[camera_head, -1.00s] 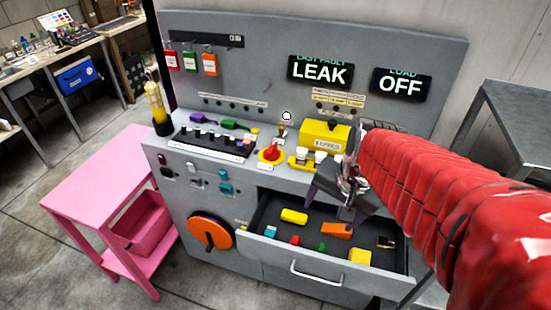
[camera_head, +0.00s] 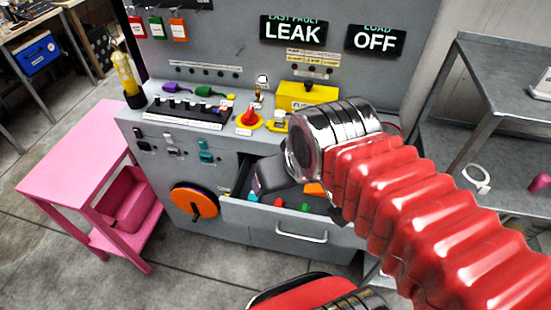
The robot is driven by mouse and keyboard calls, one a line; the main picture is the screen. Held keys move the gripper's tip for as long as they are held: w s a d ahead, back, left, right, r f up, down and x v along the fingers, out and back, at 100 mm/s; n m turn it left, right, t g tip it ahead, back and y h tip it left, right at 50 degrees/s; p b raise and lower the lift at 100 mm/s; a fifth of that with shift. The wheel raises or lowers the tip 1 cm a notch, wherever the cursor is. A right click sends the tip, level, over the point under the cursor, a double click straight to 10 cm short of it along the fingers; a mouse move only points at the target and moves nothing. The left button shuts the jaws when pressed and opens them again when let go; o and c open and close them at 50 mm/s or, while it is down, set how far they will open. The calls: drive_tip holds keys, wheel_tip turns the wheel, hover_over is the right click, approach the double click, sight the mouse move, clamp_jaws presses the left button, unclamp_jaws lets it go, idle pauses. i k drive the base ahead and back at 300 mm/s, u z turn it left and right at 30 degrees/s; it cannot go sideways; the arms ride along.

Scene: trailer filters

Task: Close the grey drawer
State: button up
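The grey drawer (camera_head: 268,223) stands pulled out from the front of the grey console. Its silver bar handle (camera_head: 301,237) is on the drawer front. Small coloured pieces lie inside, partly covered by my arm. My gripper (camera_head: 262,182) reaches over the left part of the drawer opening. Only its dark grey body shows; its fingers are hidden, so I cannot tell whether it is open or touches the drawer. My red sleeved arm comes in from the right and covers the drawer's right side.
An orange wheel (camera_head: 195,202) is on the console front, left of the drawer. A pink table (camera_head: 75,155) stands at the left. A grey metal shelf unit (camera_head: 500,70) stands at the right. Bare floor lies in front of the console.

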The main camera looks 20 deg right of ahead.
sight(317, 226)
drive_tip(key=k, duration=1.65)
drive_tip(key=u, duration=0.45)
drive_tip(key=i, duration=0.85)
drive_tip(key=u, duration=0.15)
